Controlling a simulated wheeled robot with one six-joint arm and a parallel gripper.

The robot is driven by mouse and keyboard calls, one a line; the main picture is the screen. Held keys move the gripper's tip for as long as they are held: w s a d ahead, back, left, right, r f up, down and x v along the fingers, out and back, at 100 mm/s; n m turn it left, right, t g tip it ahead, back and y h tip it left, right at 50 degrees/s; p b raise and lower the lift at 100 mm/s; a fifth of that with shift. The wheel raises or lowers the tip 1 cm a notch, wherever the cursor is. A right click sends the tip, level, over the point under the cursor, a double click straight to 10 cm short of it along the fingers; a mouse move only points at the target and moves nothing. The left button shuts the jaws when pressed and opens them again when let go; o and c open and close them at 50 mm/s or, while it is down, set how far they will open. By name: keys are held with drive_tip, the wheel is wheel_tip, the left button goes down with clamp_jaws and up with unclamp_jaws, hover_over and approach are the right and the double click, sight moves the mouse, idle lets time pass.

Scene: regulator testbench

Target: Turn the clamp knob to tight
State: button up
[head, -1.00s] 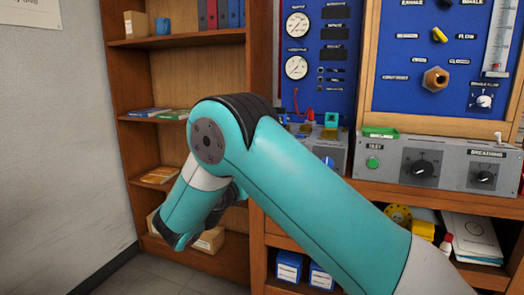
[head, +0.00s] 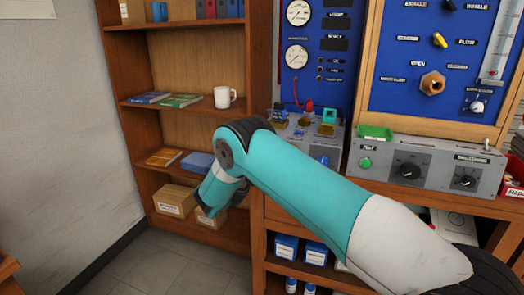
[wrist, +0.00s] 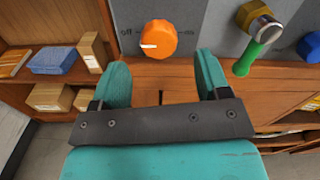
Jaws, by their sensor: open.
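My gripper (wrist: 162,63) is open and empty in the wrist view. Its teal fingers stand apart, just below an orange knob (wrist: 160,38) in the picture and not touching it. The knob's white mark points left, towards "off"; "on" is at its right. Right of it is a brass fitting with a green handle (wrist: 250,55), then a blue knob (wrist: 311,46) at the frame edge. A blue knob also shows on the grey bench unit in the head view (head: 324,160). No clamp label is readable, so I cannot tell which is the clamp knob.
A wooden shelf (head: 180,105) at the left holds books, a white mug (head: 224,97) and boxes. A grey panel with dials (head: 425,170) stands at the right, with a green tray (head: 375,133) on top. My arm hides part of the bench front.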

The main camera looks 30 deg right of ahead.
drive_tip(key=x, duration=0.5)
drive_tip(key=c, duration=0.9)
